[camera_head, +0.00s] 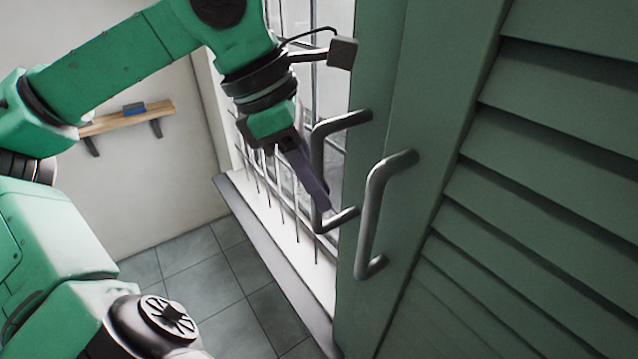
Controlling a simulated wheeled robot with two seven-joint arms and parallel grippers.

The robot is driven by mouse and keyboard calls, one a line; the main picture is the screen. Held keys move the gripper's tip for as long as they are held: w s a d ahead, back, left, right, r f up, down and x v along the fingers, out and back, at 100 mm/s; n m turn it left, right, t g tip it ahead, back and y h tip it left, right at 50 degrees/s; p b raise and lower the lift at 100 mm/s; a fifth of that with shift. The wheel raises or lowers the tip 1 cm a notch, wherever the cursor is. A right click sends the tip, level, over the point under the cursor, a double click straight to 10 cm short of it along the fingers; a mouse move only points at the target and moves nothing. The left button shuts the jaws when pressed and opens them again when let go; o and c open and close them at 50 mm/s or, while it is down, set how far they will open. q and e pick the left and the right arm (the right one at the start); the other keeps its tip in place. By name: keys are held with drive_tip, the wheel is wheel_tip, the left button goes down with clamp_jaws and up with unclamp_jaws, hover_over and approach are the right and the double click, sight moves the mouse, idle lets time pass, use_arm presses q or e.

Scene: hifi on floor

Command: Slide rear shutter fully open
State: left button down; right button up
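Green louvred shutters fill the right side of the head view. The front shutter (540,150) has a grey bar handle (370,215) near its left edge. Behind it, a narrow strip of the rear shutter (374,75) shows, with a similar handle (318,160) at its left edge. My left gripper (322,203) reaches down from the upper left, and its dark fingers are beside the lower part of the rear handle. The fingers overlap in this view, so their gap and any contact with the handle are unclear. My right gripper is out of view.
A barred window (300,215) with a sill (270,260) lies left of the shutters. A wooden wall shelf (110,122) holding a blue object (134,109) is at the left. Grey tiled floor (215,290) below looks clear.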

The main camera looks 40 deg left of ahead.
use_arm(q)
drive_tip(key=c, duration=1)
unclamp_jaws()
drive_tip(key=shift+r, duration=0.1)
drive_tip(key=shift+c, duration=0.2)
drive_tip(key=shift+o, duration=1.2)
drive_tip(key=shift+d, duration=0.35)
drive_tip(key=shift+a, duration=0.1)
drive_tip(key=shift+a, duration=0.1)
drive_tip(key=shift+a+r, duration=0.15)
drive_tip(key=shift+r, duration=0.15)
drive_tip(key=v, duration=1.3)
drive_tip(key=shift+s+r, duration=0.25)
drive_tip(key=shift+r, duration=0.1)
